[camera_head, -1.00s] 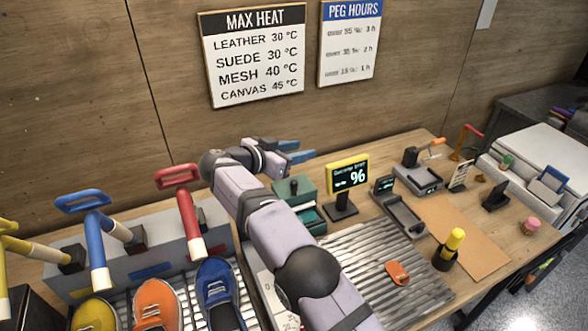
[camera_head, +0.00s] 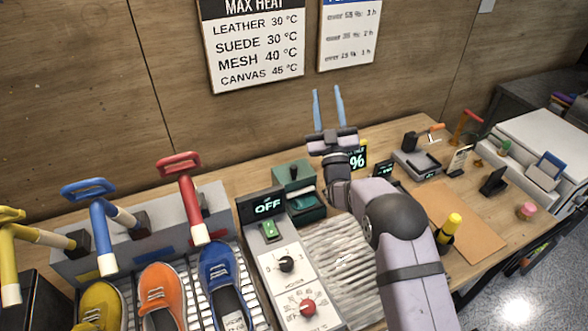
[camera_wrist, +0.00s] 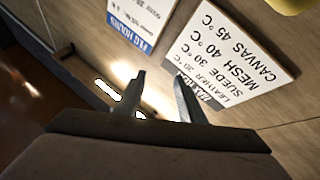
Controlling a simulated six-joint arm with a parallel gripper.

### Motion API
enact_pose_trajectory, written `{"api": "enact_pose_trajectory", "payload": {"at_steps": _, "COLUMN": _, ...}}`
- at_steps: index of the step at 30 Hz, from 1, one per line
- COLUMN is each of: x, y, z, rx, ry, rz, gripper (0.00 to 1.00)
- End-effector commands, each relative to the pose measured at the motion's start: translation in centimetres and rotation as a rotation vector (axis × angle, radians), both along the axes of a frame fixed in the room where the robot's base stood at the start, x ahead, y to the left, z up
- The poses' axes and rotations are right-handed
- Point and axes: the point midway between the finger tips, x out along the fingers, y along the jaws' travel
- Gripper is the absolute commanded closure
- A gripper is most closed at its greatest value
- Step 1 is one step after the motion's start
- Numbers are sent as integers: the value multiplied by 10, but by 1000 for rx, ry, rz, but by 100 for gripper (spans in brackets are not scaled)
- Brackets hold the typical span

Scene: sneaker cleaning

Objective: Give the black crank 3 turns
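No part is clearly readable as a black crank. A small black knob (camera_head: 292,175) stands on the green box (camera_head: 291,186) at the back of the bench, and a round black dial (camera_head: 286,264) sits on the white control panel (camera_head: 268,252). My gripper (camera_head: 328,92) is raised above the bench, right of and above the green box, its two blue fingers pointing up and apart, with nothing between them. In the wrist view its fingers (camera_wrist: 158,95) are also apart and empty, facing the wall signs. My wrist partly covers the lit % display (camera_head: 357,159).
A red dial (camera_head: 307,308) and an OFF display (camera_head: 267,206) are on the panel. Red (camera_head: 184,190), blue (camera_head: 100,218) and yellow (camera_head: 30,240) handled pipes rise at left above several shoes. A ridged metal mat (camera_head: 345,262) lies beside the panel.

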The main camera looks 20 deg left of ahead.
Motion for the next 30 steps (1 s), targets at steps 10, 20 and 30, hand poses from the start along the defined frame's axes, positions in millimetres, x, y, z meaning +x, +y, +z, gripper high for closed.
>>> {"api": "enact_pose_trajectory", "payload": {"at_steps": 10, "x": -70, "y": 8, "z": -112, "rx": -175, "ry": 289, "rz": 532, "gripper": 64}}
{"api": "enact_pose_trajectory", "payload": {"at_steps": 20, "x": -121, "y": -11, "z": -183, "rx": -200, "ry": 591, "rz": 755, "gripper": 64}}
{"api": "enact_pose_trajectory", "payload": {"at_steps": 30, "x": -125, "y": -7, "z": -189, "rx": -199, "ry": 628, "rz": 775, "gripper": 64}}
